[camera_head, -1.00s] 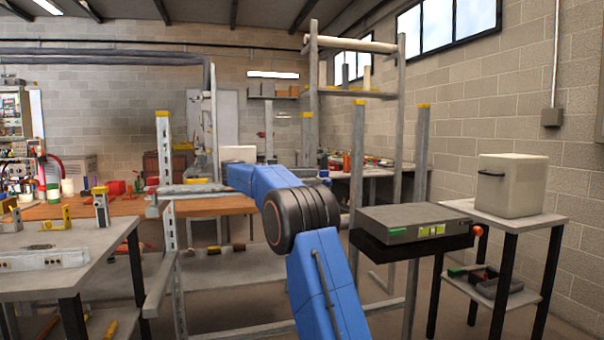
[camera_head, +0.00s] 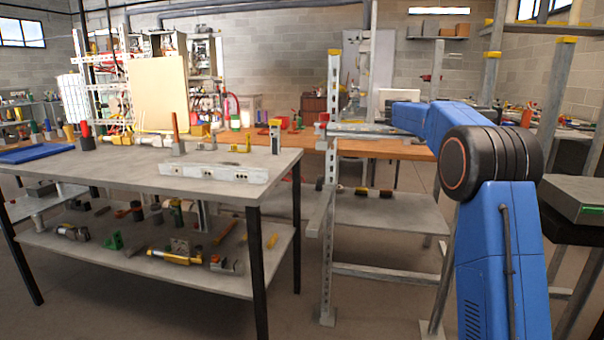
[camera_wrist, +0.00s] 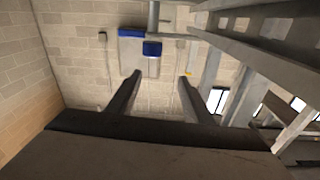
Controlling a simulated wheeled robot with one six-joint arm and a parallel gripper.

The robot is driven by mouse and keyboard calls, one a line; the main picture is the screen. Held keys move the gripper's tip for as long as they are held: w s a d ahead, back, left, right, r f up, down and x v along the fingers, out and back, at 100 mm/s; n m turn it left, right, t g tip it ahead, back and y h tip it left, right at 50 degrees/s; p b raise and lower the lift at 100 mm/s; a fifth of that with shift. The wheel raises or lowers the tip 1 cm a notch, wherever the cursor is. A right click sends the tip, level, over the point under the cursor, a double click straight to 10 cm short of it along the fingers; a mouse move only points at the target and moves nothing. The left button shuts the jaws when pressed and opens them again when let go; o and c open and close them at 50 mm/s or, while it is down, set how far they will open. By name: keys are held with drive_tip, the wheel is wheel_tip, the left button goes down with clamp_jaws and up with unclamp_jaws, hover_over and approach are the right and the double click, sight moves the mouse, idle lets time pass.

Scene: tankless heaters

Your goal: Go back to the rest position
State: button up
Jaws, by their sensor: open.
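My gripper (camera_wrist: 158,88) shows in the wrist view as two dark fingers spread apart, with nothing between them. Beyond the fingers are a block wall and a grey panel with blue parts (camera_wrist: 152,49). In the head view my blue arm stands at the right with a black joint, and its forearm reaches away to the left over the rack. The gripper itself cannot be made out in the head view.
A grey workbench (camera_head: 170,178) with tools and a lower shelf (camera_head: 190,270) fills the left. A metal rack (camera_head: 330,190) stands left of my arm. Floor shows between bench and rack.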

drive_tip(key=w+a+r+n+t, duration=0.1)
drive_tip(key=a+r+n+t, duration=0.4)
drive_tip(key=t, duration=0.5)
drive_tip(key=w+a+r+n+t, duration=0.1)
drive_tip(key=a+r+n+t, duration=0.3)
drive_tip(key=r+t, duration=0.45)
drive_tip(key=s+a+f+n+t+y, duration=0.35)
drive_tip(key=a+f+n+y, duration=0.2)
drive_tip(key=a+y, duration=0.2)
drive_tip(key=s+a+f+n+t+y, duration=0.2)
drive_tip(key=s+a+f+n+y, duration=0.35)
drive_tip(key=a+y, duration=0.2)
drive_tip(key=s+a+f+n+g+y, duration=0.2)
drive_tip(key=s+a+f+g, duration=0.15)
drive_tip(key=s+f, duration=0.5)
drive_tip(key=s+a+f+n+g+y, duration=0.1)
drive_tip(key=s+a+f+g+y, duration=0.1)
drive_tip(key=s+a+f, duration=0.6)
drive_tip(key=s+d+f+g, duration=0.2)
drive_tip(key=s+f+g, duration=0.2)
drive_tip(key=s+f, duration=0.7)
drive_tip(key=s+d+f+g+h, duration=0.1)
drive_tip(key=s+d+f+g, duration=0.2)
drive_tip(key=s+f, duration=0.8)
drive_tip(key=shift+s+f+g, duration=0.35)
drive_tip(key=shift+s, duration=0.55)
